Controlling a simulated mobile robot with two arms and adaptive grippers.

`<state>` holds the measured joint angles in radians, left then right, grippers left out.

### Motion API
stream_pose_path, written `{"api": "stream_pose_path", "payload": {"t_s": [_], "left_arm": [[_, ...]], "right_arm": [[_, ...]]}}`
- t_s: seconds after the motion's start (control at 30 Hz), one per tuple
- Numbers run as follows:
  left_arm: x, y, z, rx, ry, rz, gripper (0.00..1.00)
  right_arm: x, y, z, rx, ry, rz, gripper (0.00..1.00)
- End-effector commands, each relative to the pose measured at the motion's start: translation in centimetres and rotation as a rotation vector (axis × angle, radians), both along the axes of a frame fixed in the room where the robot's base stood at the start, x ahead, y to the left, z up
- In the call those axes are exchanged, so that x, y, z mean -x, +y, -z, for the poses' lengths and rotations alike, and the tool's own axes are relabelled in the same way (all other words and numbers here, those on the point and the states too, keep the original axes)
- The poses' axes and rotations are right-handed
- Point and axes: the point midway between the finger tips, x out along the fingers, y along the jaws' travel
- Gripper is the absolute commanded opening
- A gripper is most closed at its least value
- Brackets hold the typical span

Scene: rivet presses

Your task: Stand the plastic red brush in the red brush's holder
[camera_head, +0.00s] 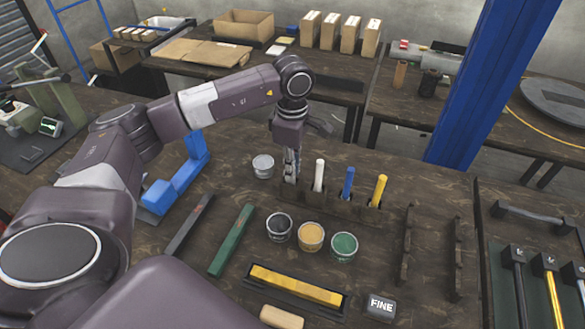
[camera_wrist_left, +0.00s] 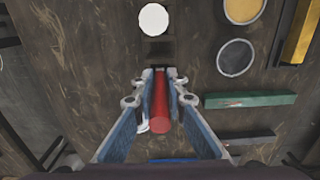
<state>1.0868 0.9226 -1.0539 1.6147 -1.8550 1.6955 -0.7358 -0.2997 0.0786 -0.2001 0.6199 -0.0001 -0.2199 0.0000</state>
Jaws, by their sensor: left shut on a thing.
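The red brush (camera_wrist_left: 160,105) shows as a red round handle between the fingers of my left gripper (camera_wrist_left: 160,78) in the left wrist view. The left gripper is shut on it. In the head view the left gripper (camera_head: 290,168) points down at the left end of the dark brush rack (camera_head: 343,207); the red brush cannot be made out there. A white (camera_head: 319,175), a blue (camera_head: 348,183) and a yellow brush (camera_head: 379,190) stand upright in the rack, right of the gripper. Whether the red brush's lower end is inside its holder is hidden. My right gripper is not in view.
A grey can (camera_head: 263,166) stands close left of the gripper. Dark (camera_head: 279,228), orange (camera_head: 311,237) and green (camera_head: 344,247) paint cans stand in front of the rack. A green bar (camera_head: 232,240) and a blue stand (camera_head: 178,182) are to the left.

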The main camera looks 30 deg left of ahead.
Motion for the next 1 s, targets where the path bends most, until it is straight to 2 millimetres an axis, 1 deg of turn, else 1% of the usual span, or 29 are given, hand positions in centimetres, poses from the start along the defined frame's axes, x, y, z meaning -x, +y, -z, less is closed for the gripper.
{"api": "stream_pose_path", "payload": {"t_s": [0.3,0.63,0.67,0.8,0.83,1.0], "left_arm": [[0.01,0.00,0.74,0.000,0.000,0.000,0.00],[-0.01,-0.01,0.79,0.000,0.000,0.000,0.00],[-0.01,-0.01,0.79,0.000,0.000,0.000,0.14],[0.00,0.00,0.79,0.000,0.000,0.000,0.30],[-0.01,-0.01,0.79,0.000,0.000,0.000,0.33],[0.01,0.00,0.79,0.000,0.000,0.000,0.33]], "right_arm": [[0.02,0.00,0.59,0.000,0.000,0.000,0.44],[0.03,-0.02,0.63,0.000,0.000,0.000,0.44],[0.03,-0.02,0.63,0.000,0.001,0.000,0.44],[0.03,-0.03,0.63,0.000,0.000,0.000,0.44],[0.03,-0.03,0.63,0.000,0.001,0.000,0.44],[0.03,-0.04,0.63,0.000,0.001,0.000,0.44]]}}
